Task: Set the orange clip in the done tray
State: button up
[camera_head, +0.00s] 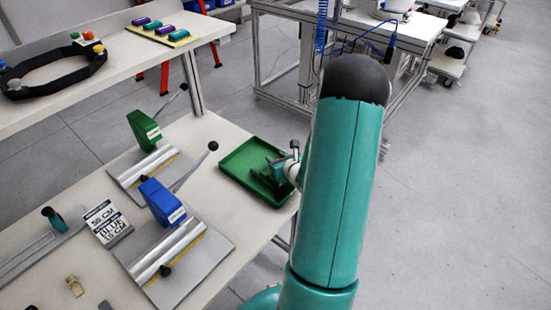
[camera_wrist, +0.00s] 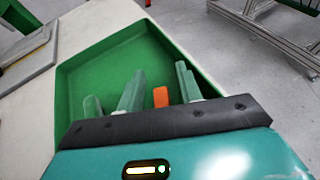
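The orange clip (camera_wrist: 161,97) shows in the wrist view between my fingers, with a gap on each side. Its near end is cut off by the dark bar of my gripper. It appears against the floor of the green tray, but I cannot tell whether it touches that floor. The green tray (camera_head: 238,158), the only tray in view, sits at the bench's right end; its floor fills much of the wrist view (camera_wrist: 95,68). My gripper (camera_head: 277,170) is open, low over the tray's right part. My arm hides the clip in the head view.
A sign (camera_head: 106,222) and small parts lie farther left. A shelf (camera_head: 120,55) behind holds a black band (camera_head: 55,72) and coloured pieces.

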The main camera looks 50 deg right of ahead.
jog(key=v, duration=1.1)
jog(key=w+a+r+n+g+y, duration=0.15)
jog(key=a+r+n+y, duration=0.25)
jog(key=a+n, duration=0.4)
jog(key=w+a+r+n+g+y, duration=0.1)
jog(key=w+a+r+n+y, duration=0.25)
jog(key=a, duration=0.55)
jog(key=w+a+r+n+g+y, duration=0.1)
jog(key=a+r+n+y, duration=0.35)
jog(key=a+n, duration=0.4)
jog(key=s+a+r+n+g+h, duration=0.2)
jog(key=s+a+r+n+g, duration=0.3)
jog(key=a+n, duration=0.4)
jog(key=s+r+n+t+h, duration=0.1)
jog(key=s+r+n+h, duration=0.4)
jog(key=n, duration=0.5)
jog(key=shift+s+d+r+n+h, duration=0.35)
jog(key=shift+s+r, duration=0.2)
jog(key=shift+s, duration=0.4)
jog(key=shift+a, duration=0.25)
